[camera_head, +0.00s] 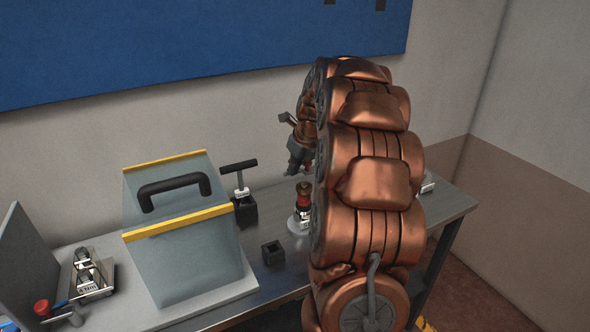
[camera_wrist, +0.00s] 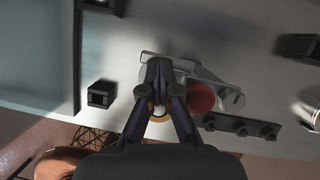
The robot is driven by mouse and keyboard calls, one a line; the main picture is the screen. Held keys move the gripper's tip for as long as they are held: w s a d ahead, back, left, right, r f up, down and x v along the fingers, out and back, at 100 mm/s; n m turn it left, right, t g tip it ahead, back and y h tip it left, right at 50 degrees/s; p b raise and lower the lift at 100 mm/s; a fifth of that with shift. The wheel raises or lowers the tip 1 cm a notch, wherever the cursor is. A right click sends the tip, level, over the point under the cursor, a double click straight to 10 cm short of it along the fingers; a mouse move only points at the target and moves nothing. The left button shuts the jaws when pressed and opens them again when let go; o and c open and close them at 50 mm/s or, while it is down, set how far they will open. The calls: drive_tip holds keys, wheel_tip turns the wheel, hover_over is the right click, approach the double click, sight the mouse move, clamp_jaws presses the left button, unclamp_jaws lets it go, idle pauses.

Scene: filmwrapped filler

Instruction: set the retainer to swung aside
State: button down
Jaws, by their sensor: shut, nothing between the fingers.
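A small fixture (camera_head: 303,213) with a round pale base, a red band and a brass-coloured top stands on the bench, just left of my arm in the head view. From above, the wrist view shows a grey metal plate (camera_wrist: 212,82) and a red round part (camera_wrist: 200,99) beside my fingers. I cannot tell for sure which part is the retainer; my fingers hide the middle of the fixture. My gripper (camera_wrist: 158,68) is shut and empty, pointing down over the fixture. It also shows above the fixture in the head view (camera_head: 292,172). Contact cannot be told.
A clear box (camera_head: 185,260) with yellow edges and a black handle stands left. A small black block (camera_head: 273,252) sits between it and the fixture. A black T-handled device (camera_head: 243,205) stands behind. A dark bar with knobs (camera_wrist: 240,126) lies right of the fixture in the wrist view.

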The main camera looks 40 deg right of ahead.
drive_tip(key=shift+w+d+p, duration=0.35)
drive_tip(key=shift+w+p, duration=0.1)
drive_tip(key=shift+w, duration=0.3)
drive_tip(key=shift+w+d+p, duration=1.2)
drive_tip(key=shift+w+d, duration=0.2)
drive_tip(key=shift+d, duration=0.1)
drive_tip(key=s+a+r+b, duration=0.2)
drive_tip(key=a+r, duration=0.4)
drive_tip(key=r, duration=0.3)
drive_tip(key=shift+s+a+r, duration=0.15)
drive_tip(key=shift+s+a, duration=0.2)
drive_tip(key=shift+s, duration=0.5)
drive_tip(key=shift+a, duration=0.1)
